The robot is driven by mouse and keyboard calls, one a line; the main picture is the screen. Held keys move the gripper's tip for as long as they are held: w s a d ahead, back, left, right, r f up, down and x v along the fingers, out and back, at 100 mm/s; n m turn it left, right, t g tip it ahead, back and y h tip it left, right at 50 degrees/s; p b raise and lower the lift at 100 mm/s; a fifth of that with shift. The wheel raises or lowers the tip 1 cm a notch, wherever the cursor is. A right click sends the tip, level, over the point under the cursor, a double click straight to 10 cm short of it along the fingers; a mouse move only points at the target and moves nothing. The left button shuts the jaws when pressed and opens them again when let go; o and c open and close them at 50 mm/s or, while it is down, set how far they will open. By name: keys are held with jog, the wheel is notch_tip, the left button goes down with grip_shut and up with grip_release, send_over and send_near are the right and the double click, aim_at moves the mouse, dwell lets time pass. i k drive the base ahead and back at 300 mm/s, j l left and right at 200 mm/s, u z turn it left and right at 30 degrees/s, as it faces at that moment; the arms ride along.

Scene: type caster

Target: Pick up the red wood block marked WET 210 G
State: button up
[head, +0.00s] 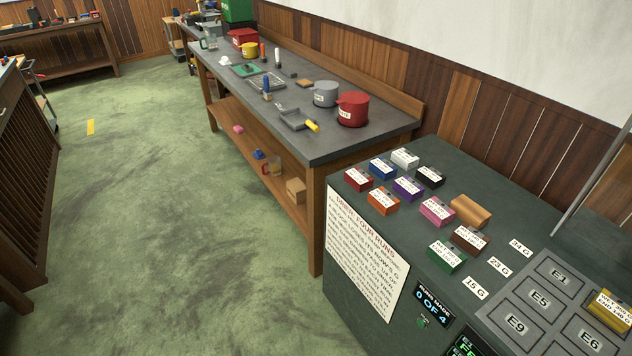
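A red block (358,178) with a white label on it sits on the dark green cabinet top (500,188), near its left end. Its label is too small to read surely. It is at the left of a group of differently coloured labelled blocks. A blue block (382,169) is just behind it to the right, and an orange block (382,202) is in front of it to the right. My gripper is not in view.
White (405,158), black (430,177), purple (407,189), pink (436,212), brown (469,239) and green (446,258) blocks stand close by. A sign (365,252) covers the cabinet's front. A workbench (385,128) with red and grey pots stands behind. Green floor is clear at left.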

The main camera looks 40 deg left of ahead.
aim_at(357, 178)
jog(key=l+u, duration=0.1)
jog(key=u, duration=1.45)
jog(key=z, duration=0.25)
jog(key=j+z, duration=0.45)
jog(key=j, duration=0.15)
jog(key=j+z, duration=0.45)
jog(key=j, duration=0.6)
jog(key=k+j+z, duration=0.1)
jog(key=j, duration=0.4)
jog(key=k+j, duration=0.1)
jog(key=j, duration=0.35)
jog(key=j+z, duration=0.1)
jog(key=j, duration=0.4)
jog(key=k+j, duration=0.15)
jog(key=j, duration=0.3)
